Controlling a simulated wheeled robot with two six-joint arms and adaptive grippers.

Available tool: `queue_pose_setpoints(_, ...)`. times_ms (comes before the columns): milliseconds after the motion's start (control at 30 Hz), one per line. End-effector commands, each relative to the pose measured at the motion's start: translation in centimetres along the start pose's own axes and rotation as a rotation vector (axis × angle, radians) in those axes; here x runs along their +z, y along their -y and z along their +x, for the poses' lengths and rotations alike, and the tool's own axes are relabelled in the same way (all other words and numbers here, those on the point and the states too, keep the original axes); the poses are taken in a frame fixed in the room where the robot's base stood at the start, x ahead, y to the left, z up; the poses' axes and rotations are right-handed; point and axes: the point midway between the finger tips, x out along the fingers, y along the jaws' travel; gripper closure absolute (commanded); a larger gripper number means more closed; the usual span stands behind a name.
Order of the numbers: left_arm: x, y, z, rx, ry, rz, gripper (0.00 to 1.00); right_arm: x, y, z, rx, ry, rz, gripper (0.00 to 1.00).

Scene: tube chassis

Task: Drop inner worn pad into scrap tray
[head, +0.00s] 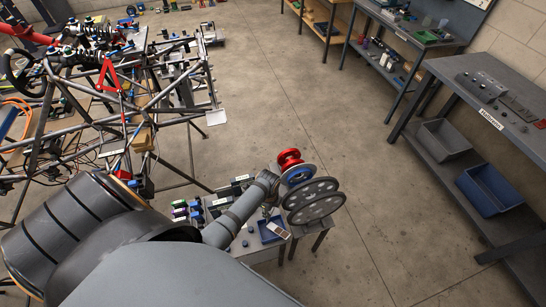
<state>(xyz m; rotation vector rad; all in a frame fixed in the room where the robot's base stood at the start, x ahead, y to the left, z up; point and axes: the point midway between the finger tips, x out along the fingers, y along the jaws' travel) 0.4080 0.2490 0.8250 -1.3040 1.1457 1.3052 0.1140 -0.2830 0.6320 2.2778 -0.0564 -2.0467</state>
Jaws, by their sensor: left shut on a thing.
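My left arm reaches in from the lower left. Its gripper (269,211), small and partly hidden by my arm, is shut on a small flat pad (280,230) with a pale face and a reddish edge. The pad shows tilted over or beside the right part of a small blue tray (264,236). I cannot tell whether the pad touches the tray. The tray lies on a small grey work table and is partly covered by the pad in this view. My right gripper is not in view.
Brake discs (313,201) and a red part (289,157) stand beside my arm. Small bottles and parts (187,212) crowd the table's left. The tube chassis (150,90) fills the upper left. A bench with grey (443,140) and blue (490,190) bins is right. The middle floor is clear.

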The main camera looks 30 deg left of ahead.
Motion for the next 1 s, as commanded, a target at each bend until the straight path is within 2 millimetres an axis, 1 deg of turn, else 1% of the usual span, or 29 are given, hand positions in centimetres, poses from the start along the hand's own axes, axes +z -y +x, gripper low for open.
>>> queue_pose_setpoints(33,0.1,-0.2,-0.1,0.000,0.000,0.030,1.00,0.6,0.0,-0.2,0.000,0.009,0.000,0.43)
queue_pose_setpoints(100,0.2,-0.3,0.0,0.000,0.000,0.052,1.00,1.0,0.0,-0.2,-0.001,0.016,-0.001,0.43)
queue_pose_setpoints(267,0.2,-0.3,0.4,0.000,0.000,0.055,1.00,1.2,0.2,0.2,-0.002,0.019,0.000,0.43)
queue_pose_setpoints(433,0.2,-0.3,1.9,-0.001,0.000,0.054,1.00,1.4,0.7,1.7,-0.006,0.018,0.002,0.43)
queue_pose_setpoints(600,0.2,-0.3,4.3,-0.001,0.000,0.053,1.00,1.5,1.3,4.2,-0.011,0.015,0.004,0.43)
queue_pose_setpoints(733,0.2,-0.3,5.8,-0.001,0.001,0.053,1.00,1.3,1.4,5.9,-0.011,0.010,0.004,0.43)
queue_pose_setpoints(833,0.2,-0.3,6.2,0.000,0.001,0.052,1.00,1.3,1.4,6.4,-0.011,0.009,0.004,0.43)
queue_pose_setpoints(1000,0.2,-0.3,6.0,0.000,0.001,0.052,1.00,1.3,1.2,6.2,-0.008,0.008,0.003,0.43)
